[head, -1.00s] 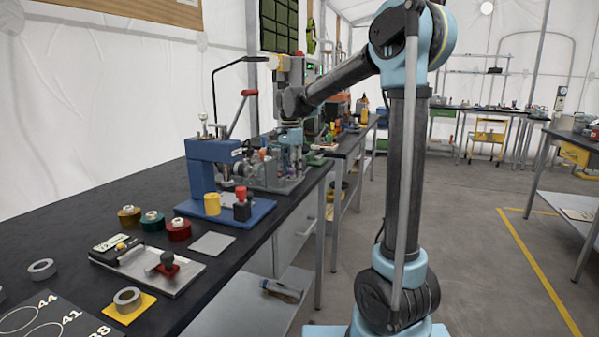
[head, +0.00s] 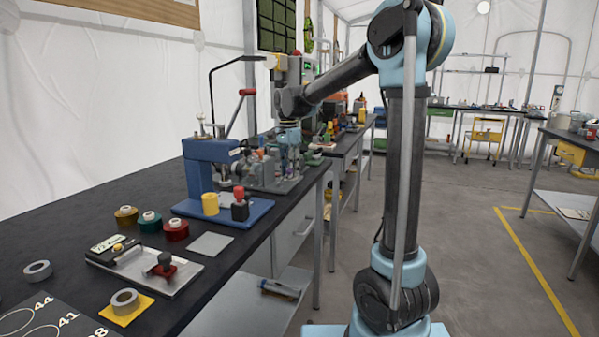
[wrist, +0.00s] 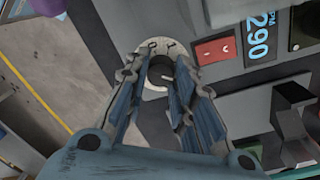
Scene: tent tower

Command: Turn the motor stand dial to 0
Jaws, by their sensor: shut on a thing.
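In the wrist view, the motor stand's dial (wrist: 159,72) is a dark round knob with a light pointer mark, set in a pale scale ring (wrist: 153,47). My gripper (wrist: 161,75) has its two fingers on either side of the knob, shut on it. The fingers hide part of the ring, and I cannot read its numbers. The grey motor stand panel (wrist: 205,18) carries a red switch (wrist: 216,50) and a blue-on-dark readout (wrist: 261,38) showing 290. In the head view, my gripper (head: 290,143) is low over the bench machinery, and the dial cannot be made out.
A blue press (head: 212,165) with a red-knobbed lever stands nearer on the black bench (head: 85,198). Tape rolls, a yellow cylinder (head: 209,203) and a metal jig (head: 145,262) lie in front. The grey floor (head: 470,250) right of the bench is open.

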